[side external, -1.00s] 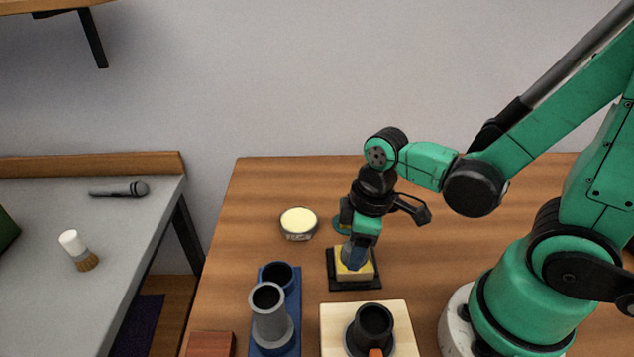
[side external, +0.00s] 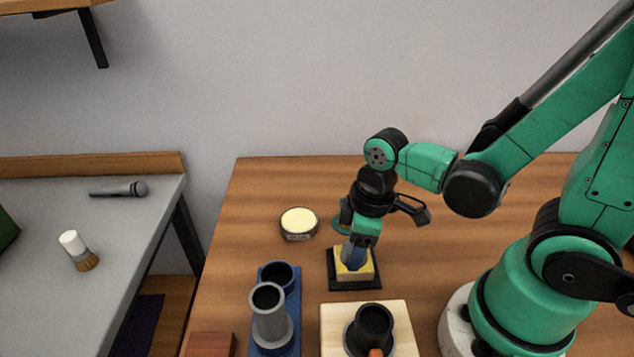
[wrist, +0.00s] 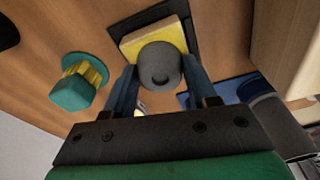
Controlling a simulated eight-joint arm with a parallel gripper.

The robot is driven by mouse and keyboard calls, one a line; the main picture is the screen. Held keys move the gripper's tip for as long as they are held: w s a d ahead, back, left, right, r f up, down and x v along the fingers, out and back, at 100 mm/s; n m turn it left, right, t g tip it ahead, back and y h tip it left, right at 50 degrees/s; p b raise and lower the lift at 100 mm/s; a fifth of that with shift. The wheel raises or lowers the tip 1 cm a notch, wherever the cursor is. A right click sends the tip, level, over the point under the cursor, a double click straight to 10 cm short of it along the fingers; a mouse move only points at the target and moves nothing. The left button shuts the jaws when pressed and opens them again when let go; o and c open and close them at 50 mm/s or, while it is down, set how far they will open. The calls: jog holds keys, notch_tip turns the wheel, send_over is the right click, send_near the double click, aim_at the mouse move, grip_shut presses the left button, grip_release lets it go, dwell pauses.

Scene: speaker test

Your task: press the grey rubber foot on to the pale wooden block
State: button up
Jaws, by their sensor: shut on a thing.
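In the wrist view, my gripper (wrist: 160,80) is shut on the round grey rubber foot (wrist: 160,64), one finger on each side. The foot overlaps the yellow top of the block (wrist: 132,46) in that view. I cannot tell whether it presses flat on it. In the side view the fingers hide the foot.
A teal and yellow piece (wrist: 75,90) stands beside the base. A cream-filled tin (side external: 299,223) is to the left. The table behind the tin is clear.

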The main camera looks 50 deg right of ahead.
dwell(0.4)
jog(key=o, duration=1.3)
jog(key=shift+c, duration=0.2)
jog(key=shift+r, duration=0.15)
jog(key=shift+r, duration=3.4)
jog(key=shift+w+d+r+m+t, duration=0.15)
jog(key=shift+w+m+t, duration=0.15)
jog(key=shift+m, duration=0.2)
jog(key=w+r+m+t, duration=0.1)
jog(key=m, duration=0.1)
jog(key=w+d+r+m+t, duration=0.1)
jog(key=t, duration=0.1)
jog(key=w+d+r+m+t, duration=0.1)
jog(key=m+t, duration=0.1)
jog(key=shift+w+m+h, duration=0.25)
jog(key=shift+m+h, duration=0.05)
jog(key=shift+h, duration=0.1)
